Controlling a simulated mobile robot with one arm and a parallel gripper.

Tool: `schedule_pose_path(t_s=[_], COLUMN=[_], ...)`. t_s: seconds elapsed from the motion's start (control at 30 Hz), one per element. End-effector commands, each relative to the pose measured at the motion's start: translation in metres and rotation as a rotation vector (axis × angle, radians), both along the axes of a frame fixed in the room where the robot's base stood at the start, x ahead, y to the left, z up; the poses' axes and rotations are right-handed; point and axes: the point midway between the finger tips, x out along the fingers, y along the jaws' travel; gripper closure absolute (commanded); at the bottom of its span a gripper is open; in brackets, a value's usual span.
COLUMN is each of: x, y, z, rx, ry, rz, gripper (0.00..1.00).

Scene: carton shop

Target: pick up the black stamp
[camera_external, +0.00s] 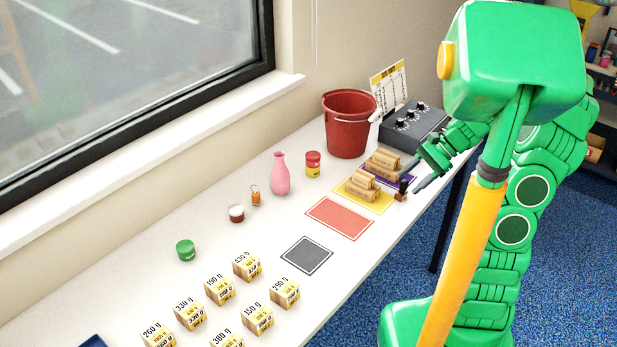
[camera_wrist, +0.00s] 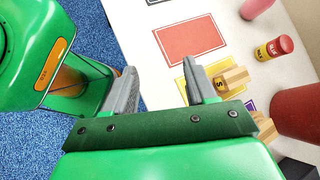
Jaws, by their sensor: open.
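The black stamp (camera_external: 403,187), with a black upright handle and a brown base, stands near the front edge of the table, beside the right corner of the yellow-bordered mat (camera_external: 353,203). My gripper (camera_external: 424,178) is open and empty, just to the right of the stamp, and does not visibly hold it. In the wrist view my gripper (camera_wrist: 160,80) has its two grey fingers apart, with the table edge and blue floor between and below them. I cannot make out the stamp in the wrist view; the right finger may hide it.
Small cartons (camera_external: 362,186) lie stacked on the yellow mat, with more on a purple mat behind. A red bucket (camera_external: 346,137) and a dark knobbed box (camera_external: 415,128) stand farther back. A red mat (camera_external: 340,217) is empty. A pink vase (camera_external: 280,175) stands by the window side.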

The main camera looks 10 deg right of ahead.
Motion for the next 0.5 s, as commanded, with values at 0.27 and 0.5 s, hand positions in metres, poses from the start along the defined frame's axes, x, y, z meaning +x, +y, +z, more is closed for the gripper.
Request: schedule_pose_path(t_s=[0.27, 0.5], x=[0.046, 0.081], y=[-0.025, -0.057], z=[-0.030, -0.061], rx=[0.115, 0.207], ry=[0.129, 0.240], rz=[-0.234, -0.440], gripper=[0.44, 0.44])
